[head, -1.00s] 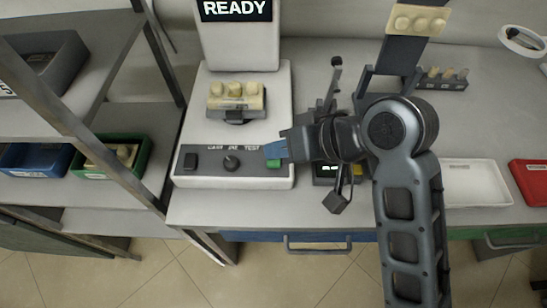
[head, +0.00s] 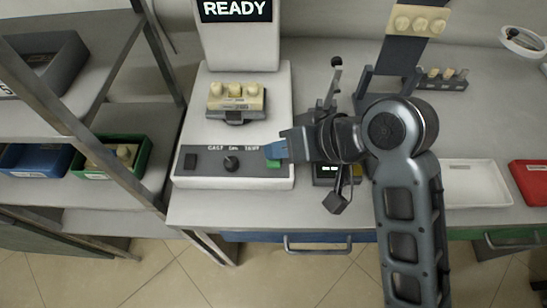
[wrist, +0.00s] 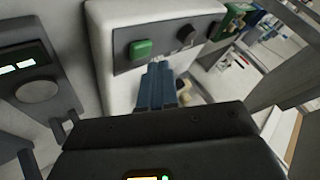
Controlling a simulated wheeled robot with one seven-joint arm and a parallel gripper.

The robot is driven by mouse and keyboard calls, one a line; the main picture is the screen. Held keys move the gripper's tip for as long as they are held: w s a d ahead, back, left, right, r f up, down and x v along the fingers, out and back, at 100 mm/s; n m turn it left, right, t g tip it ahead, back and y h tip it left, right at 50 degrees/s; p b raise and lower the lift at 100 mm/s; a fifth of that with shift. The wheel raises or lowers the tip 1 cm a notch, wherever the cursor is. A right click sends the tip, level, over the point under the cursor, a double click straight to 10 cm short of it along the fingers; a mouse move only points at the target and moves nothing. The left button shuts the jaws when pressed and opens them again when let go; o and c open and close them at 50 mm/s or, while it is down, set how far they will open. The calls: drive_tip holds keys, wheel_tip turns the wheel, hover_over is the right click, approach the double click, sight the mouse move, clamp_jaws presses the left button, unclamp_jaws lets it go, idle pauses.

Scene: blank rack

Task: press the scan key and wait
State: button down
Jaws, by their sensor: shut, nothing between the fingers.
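A white scanner machine (head: 240,80) stands on the bench, and its screen (head: 236,10) reads READY. A blank with several cream knobs (head: 236,97) sits on its holder. The sloped front panel (head: 205,172) carries a dark square button (head: 190,161), a round knob (head: 231,163) and a green key (head: 273,163). The panel lettering is too small to read surely.
A rack with a blue bin (head: 38,160) and a green bin (head: 135,152) stands at left. A dark device (head: 325,175) is partly behind my arm. A white tray (head: 475,185) and a red bin (head: 530,180) lie at right.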

sight(279, 163)
drive_tip(key=shift+f, duration=0.15)
idle(0.5)
drive_tip(key=shift+f, duration=0.3)
drive_tip(key=shift+f, duration=0.45)
idle(0.7)
idle(0.3)
drive_tip(key=shift+r+p, duration=0.9)
drive_tip(key=shift+p, duration=0.2)
drive_tip(key=shift+r, duration=0.1)
wheel_tip(279, 163, up, 5)
drive_tip(key=p, duration=0.5)
idle(0.3)
